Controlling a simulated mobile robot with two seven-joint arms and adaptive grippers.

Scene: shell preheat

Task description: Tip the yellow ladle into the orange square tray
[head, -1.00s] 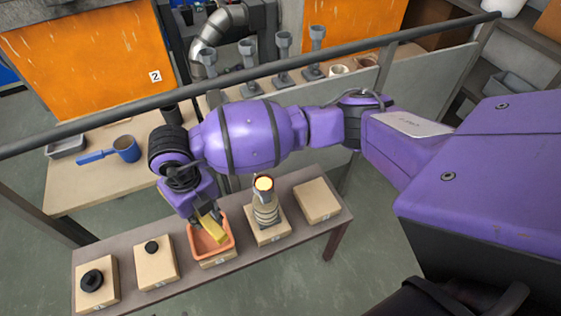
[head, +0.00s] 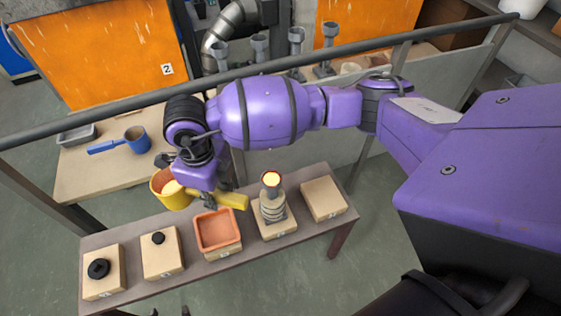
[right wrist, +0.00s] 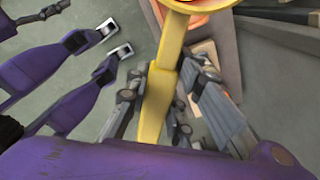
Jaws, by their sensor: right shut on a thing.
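The yellow ladle (head: 160,197) is held behind and left of the orange square tray, its cup opening upward with a pale orange inside. Its yellow handle reaches right, behind the tray. My right gripper (head: 210,200) is shut on the handle; in the right wrist view my grey fingers (right wrist: 160,100) flank the yellow handle (right wrist: 160,88), and the cup is cut off at the top. The orange square tray (head: 217,247) sits on a wooden block on the narrow table; its floor looks bare. I cannot identify my left gripper in these views.
Right of the tray stands a ringed stand with a glowing top (head: 272,205), then a bare block (head: 323,198). Two blocks with black round parts are at left. A dark rail (head: 300,65) crosses behind; a blue ladle (head: 135,138) lies on the back table.

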